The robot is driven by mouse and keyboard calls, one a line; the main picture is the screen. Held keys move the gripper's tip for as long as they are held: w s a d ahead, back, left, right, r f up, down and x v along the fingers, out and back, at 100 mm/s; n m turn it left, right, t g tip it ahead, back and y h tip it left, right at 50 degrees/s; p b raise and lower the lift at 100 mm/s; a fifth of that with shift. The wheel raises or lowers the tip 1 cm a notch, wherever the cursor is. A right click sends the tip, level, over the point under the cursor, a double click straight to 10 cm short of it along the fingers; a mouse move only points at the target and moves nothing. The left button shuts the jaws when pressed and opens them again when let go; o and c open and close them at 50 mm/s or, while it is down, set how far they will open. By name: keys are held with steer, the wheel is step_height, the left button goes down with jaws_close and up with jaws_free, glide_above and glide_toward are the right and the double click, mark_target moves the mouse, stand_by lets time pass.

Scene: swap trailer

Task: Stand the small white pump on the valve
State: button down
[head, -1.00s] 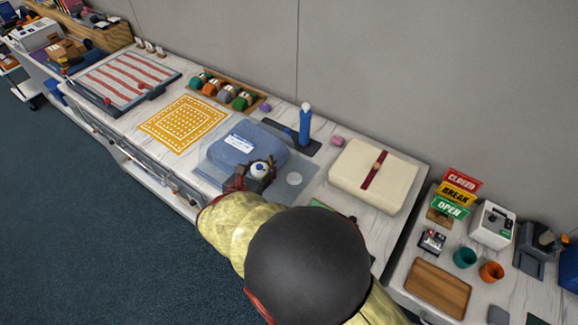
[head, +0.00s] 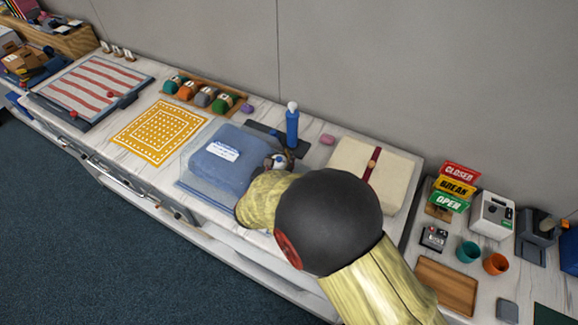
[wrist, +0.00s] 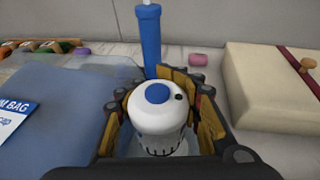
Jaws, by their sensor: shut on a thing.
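The small white pump (wrist: 155,128), a white rounded body with a blue button on top, is upright between the fingers of my gripper (wrist: 165,100), which is shut on it. In the head view the pump (head: 279,160) shows just past my forearm, at the right side of the blue folded bundle (head: 222,160) in its clear bag. The bundle (wrist: 60,110) is left of the pump in the wrist view. The valve is hidden behind my gripper and arm. I cannot tell whether the pump's base touches anything.
A tall blue cylinder with a white knob (head: 292,126) stands close behind the pump. A cream folded bundle with a red strap (head: 350,170) lies to the right. Pink (head: 327,139) and purple (head: 247,108) blocks lie near the wall. A yellow patterned mat (head: 158,132) lies left.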

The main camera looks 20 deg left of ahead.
steer(key=shift+w+d+f, duration=0.45)
steer(key=shift+w+f, duration=0.1)
steer(key=shift+f, duration=0.25)
steer(key=shift+w+d+f+b, duration=0.15)
steer(key=shift+f+b, duration=0.25)
steer(key=shift+f, duration=0.5)
steer(key=shift+w+d+f+b, duration=0.1)
steer(key=shift+f+b, duration=0.3)
steer(key=shift+f, duration=0.45)
steer(key=shift+f, duration=0.2)
steer(key=c, duration=1.2)
jaws_free()
steer(key=shift+s+r, duration=0.15)
steer(key=shift+r, duration=0.1)
steer(key=p+v, duration=0.2)
steer(key=v, duration=0.9)
steer(key=shift+s+r, duration=0.1)
steer(key=shift+s, duration=0.3)
